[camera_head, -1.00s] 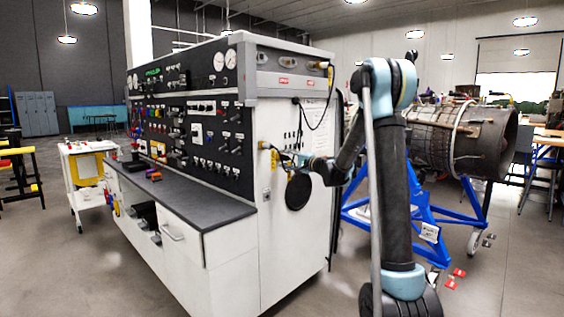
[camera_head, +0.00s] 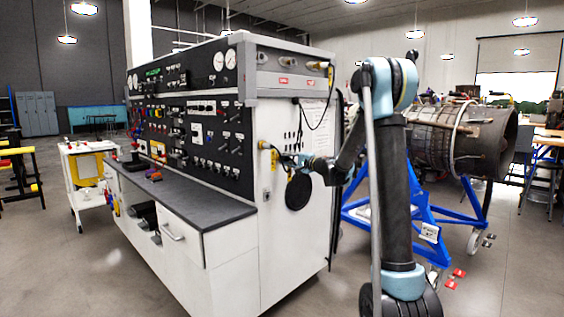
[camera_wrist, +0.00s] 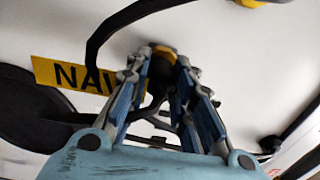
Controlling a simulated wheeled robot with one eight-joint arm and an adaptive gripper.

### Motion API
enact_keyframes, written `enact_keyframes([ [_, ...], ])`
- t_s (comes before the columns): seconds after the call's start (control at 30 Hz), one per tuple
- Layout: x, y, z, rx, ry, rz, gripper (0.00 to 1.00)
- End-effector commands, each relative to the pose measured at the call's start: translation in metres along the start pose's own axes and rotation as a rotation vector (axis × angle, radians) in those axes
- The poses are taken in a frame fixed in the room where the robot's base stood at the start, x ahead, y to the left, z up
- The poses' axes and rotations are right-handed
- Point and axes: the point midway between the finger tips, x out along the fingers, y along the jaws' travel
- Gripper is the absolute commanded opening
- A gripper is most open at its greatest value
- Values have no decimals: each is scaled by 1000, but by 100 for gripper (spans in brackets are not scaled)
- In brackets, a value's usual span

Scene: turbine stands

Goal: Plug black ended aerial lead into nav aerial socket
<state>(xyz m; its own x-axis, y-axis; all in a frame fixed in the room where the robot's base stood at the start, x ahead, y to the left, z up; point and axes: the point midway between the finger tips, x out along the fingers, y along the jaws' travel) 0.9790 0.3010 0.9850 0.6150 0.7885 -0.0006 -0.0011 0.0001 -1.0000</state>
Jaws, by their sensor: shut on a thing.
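My gripper (camera_wrist: 162,85) is shut on the black end of the aerial lead (camera_wrist: 160,72), close against the white side panel of the test stand. A brass-yellow fitting, which looks like the nav aerial socket (camera_wrist: 163,50), shows just beyond the fingertips. The black end is in line with the fitting; I cannot tell whether it is seated in it. A yellow label reading "NAV" (camera_wrist: 62,74) is left of the fingers, partly covered by the lead. In the head view my gripper (camera_head: 298,161) is at the stand's side panel, small and partly hidden.
The test stand (camera_head: 230,270) has a dark worktop and drawers. Another brass fitting (camera_head: 264,145) with a black lead sits left of my gripper. A round black disc (camera_head: 299,192) is below it. A turbine (camera_head: 440,135) on a blue frame stands to the right. Open floor lies in front.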

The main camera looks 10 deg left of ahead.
Motion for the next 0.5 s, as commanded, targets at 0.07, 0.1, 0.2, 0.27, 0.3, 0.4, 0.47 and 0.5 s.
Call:
enact_keyframes([
  [0.07,-2,0,0,0,1,0,0],
  [0.1,-3,0,0,0,1,0,0],
  [0.2,-5,0,0,0,0,0,0],
  [0.27,-6,0,0,0,0,0,0],
  [0.3,-7,0,0,0,0,0,0],
  [0.4,-9,0,0,0,0,0,0],
  [0.47,-10,0,0,0,0,0,0],
  [0.5,-11,0,0,0,0,0,0],
])
